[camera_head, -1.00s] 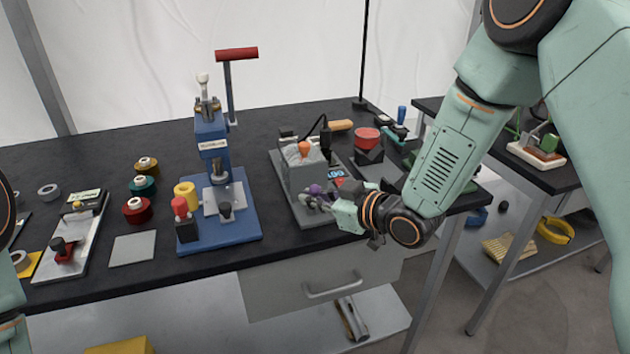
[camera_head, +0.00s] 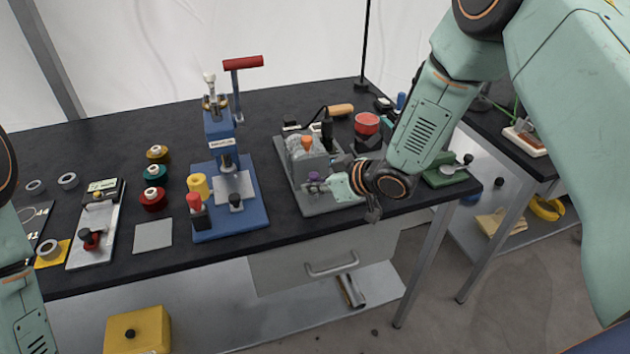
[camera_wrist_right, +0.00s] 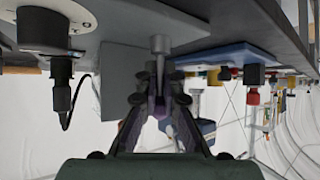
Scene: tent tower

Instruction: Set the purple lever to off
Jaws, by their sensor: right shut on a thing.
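The purple lever's knob (camera_head: 314,177) shows at the front of a grey machine (camera_head: 292,160) on the black table. My right gripper (camera_head: 325,183) reaches it from the right and is shut on it. In the right wrist view, a grey rod (camera_wrist_right: 158,46) runs down between the two dark fingers, with purple (camera_wrist_right: 158,106) between them; the fingers hide most of the knob. I cannot read which setting the lever points to. Part of my left arm shows at the left edge; its gripper is out of view.
An orange-topped lever (camera_head: 307,143) stands on the same machine, close to my right gripper. A blue press (camera_head: 229,215) with a red handle stands to the left. The drawer (camera_head: 308,264) is below the table edge.

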